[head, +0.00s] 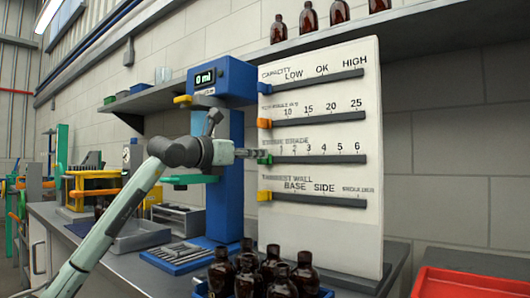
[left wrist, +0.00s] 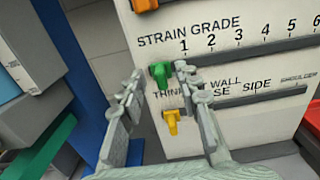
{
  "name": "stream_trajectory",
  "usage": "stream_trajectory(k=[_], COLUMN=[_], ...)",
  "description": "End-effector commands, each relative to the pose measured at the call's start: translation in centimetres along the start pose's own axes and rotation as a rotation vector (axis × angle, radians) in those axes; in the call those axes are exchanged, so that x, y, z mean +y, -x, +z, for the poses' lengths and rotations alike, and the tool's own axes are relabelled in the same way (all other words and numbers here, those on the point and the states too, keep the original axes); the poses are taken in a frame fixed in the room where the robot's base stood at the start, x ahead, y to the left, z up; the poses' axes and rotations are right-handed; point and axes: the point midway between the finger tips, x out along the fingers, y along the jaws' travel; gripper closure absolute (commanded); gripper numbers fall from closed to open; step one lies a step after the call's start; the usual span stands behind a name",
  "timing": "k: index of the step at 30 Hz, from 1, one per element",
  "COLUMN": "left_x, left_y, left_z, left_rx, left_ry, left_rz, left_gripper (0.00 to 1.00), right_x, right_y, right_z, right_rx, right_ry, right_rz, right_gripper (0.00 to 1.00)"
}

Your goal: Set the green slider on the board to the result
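The white board (head: 330,225) stands upright on the bench with several slider tracks. The green slider (head: 264,159) is at the left end of the "STRAIN GRADE" track (head: 320,160), left of the 1; it also shows in the left wrist view (left wrist: 161,75). My left gripper (head: 257,154) is at this slider. In the left wrist view its fingers (left wrist: 159,77) are apart, one on each side of the green slider. I cannot tell whether either finger touches it. My right gripper is not in view.
Blue (head: 264,88), orange (head: 264,124) and yellow (head: 264,195) sliders sit at the left ends of their tracks. The blue measuring stand (head: 226,205) reads "0 ml". Amber bottles (head: 281,282) stand before the board. A red tray (head: 470,284) is at right.

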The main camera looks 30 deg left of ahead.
Motion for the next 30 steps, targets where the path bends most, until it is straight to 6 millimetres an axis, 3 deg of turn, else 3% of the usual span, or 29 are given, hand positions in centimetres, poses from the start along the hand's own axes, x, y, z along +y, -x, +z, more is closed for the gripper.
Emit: stream_trajectory(k=[7,18,26,30], left_x=[0.0,0.1,0.1,0.1], left_y=[-3.3,-4.0,-4.0,-4.0], left_z=[0.1,-0.1,-0.1,-0.1], left_rx=[0.001,0.003,0.003,0.003], left_ry=[0.003,0.001,0.001,0.001], left_rz=[-0.001,0.001,0.001,0.001], left_gripper=[0.67,0.67,0.99,1.00], right_x=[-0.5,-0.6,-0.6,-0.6], right_y=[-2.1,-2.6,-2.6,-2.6], right_z=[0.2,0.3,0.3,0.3], right_rx=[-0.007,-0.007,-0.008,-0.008], right_ry=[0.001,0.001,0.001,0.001], right_rz=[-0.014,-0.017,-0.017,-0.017], right_gripper=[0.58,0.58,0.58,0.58])
